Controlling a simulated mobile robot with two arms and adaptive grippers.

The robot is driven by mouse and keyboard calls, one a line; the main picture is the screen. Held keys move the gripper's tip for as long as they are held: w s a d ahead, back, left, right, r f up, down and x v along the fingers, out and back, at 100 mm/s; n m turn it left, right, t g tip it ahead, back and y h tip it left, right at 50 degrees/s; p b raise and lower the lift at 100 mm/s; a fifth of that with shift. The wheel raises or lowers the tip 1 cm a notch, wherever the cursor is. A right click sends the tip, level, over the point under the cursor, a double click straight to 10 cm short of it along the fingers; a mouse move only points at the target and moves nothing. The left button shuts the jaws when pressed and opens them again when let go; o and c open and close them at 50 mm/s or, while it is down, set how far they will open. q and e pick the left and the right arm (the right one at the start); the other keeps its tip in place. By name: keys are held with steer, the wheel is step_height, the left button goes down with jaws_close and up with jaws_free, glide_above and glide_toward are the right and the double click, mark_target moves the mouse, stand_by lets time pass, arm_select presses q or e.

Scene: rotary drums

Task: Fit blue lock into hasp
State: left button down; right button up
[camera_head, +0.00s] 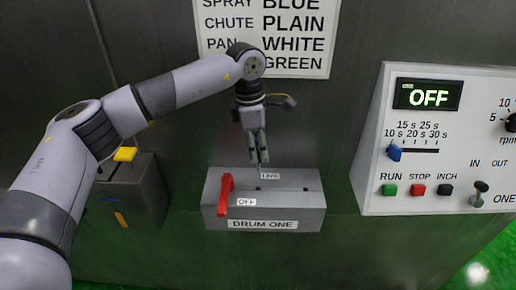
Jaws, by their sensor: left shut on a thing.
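My left gripper (259,158) points down from above, just over the back of the grey switch box (305,205) labelled DRUM ONE. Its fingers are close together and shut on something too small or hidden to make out. No blue lock can be made out at the fingertips, and I cannot pick out a hasp. The tips are beside the upper label, which seems to read LIVE (270,175). A red lever (225,195) stands at the left of the box, its lower end beside the OFF label (246,202). My right gripper is not in view.
A white control panel (375,190) at the right has an OFF display (428,96), a blue slider (394,152) and several buttons. A dark box with a yellow top piece (125,154) stands left, partly behind my arm. A sign (285,72) hangs behind.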

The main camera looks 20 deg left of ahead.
mark_target(258, 172)
arm_select(q)
step_height(258, 172, down, 3)
steer(key=shift+r+b, duration=0.2)
steer(key=shift+b, duration=0.7)
steer(key=shift+s+f+b, duration=0.1)
steer(key=shift+f+b, duration=0.2)
steer(key=shift+f, duration=0.05)
steer(key=shift+f+b, duration=0.65)
steer(key=shift+f, duration=0.4)
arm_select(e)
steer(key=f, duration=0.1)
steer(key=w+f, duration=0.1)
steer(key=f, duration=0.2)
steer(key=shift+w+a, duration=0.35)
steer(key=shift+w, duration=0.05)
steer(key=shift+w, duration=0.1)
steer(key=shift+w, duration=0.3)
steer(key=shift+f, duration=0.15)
